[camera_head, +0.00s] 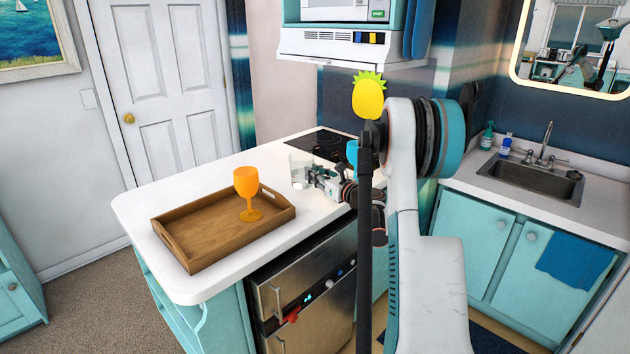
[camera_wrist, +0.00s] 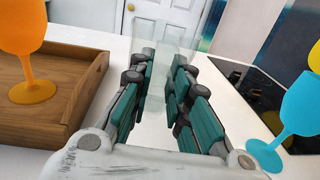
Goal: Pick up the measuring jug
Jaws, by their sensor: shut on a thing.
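The measuring jug (camera_wrist: 160,50) is clear and see-through, so its outline is faint. In the wrist view it stands upright between the tips of my gripper (camera_wrist: 162,82), whose teal-padded fingers are closed on its sides. In the head view the jug (camera_head: 299,165) is a pale clear shape on the white counter, to the right of the wooden tray, with my gripper (camera_head: 312,180) at its right side. I cannot tell whether the jug's base touches the counter.
The wooden tray (camera_head: 186,262) holds an orange goblet (camera_head: 247,186). A blue goblet (camera_wrist: 290,110) stands close on the right, beside the black cooktop (camera_head: 322,144). The range hood (camera_head: 340,48) overhangs the counter's back.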

